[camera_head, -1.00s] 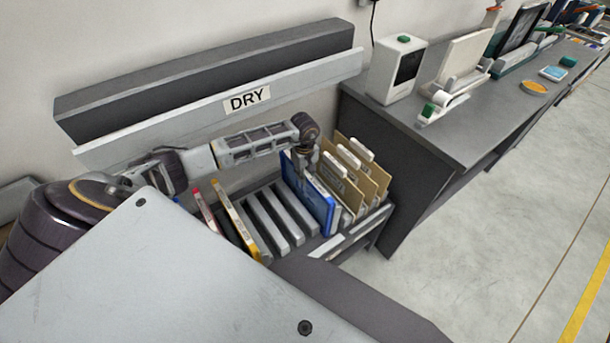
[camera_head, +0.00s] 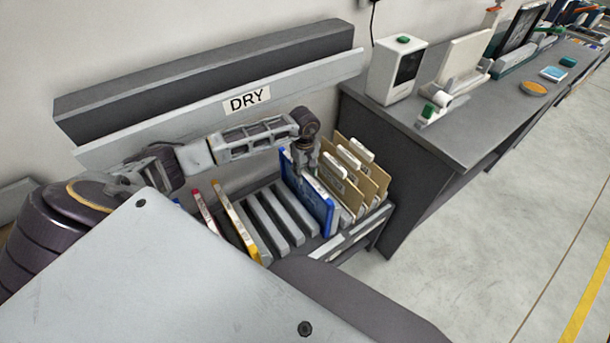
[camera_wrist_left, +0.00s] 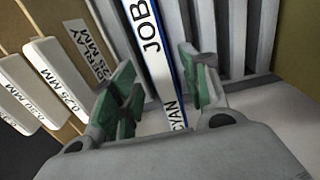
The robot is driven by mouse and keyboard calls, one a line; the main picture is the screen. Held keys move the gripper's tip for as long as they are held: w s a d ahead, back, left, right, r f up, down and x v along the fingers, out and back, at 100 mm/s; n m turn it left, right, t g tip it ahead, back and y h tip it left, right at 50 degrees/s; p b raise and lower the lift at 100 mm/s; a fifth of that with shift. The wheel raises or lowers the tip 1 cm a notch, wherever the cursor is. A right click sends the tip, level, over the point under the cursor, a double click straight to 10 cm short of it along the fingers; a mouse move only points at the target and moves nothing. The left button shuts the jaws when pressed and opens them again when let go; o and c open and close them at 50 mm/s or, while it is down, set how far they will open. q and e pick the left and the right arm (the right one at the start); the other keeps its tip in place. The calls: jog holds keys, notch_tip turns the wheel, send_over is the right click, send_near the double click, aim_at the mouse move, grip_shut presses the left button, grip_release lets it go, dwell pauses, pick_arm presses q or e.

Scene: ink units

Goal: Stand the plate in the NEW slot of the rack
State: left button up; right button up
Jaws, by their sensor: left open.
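The plate (camera_head: 323,213) is blue with a white labelled edge and stands upright in the rack (camera_head: 262,208), right of several bare grey slots. In the left wrist view its white edge (camera_wrist_left: 157,60) reads "JOB" and "CYAN". My left gripper (camera_head: 302,170) is above the plate's top edge in the head view. In the left wrist view its green-padded fingers (camera_wrist_left: 160,85) are open, one on each side of that edge, with gaps visible. The rack's NEW label cannot be made out. My right gripper is not in view.
Yellow (camera_head: 238,226) and red-topped (camera_head: 205,211) plates stand at the rack's left. Several brown boards with white tabs (camera_head: 362,150) stand close right of the blue plate. A "DRY" shelf (camera_head: 300,90) runs behind. A grey bench (camera_head: 455,130) stands at the right.

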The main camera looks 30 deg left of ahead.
pick_arm(q)
notch_tip(320, 180, up, 10)
jog(key=shift+f, duration=0.25)
jog(key=shift+r, duration=0.1)
dwell(0.5)
jog(key=shift+s+r+p, duration=0.1)
jog(key=shift+r+p, duration=1.1)
jog(key=shift+r, duration=1.15)
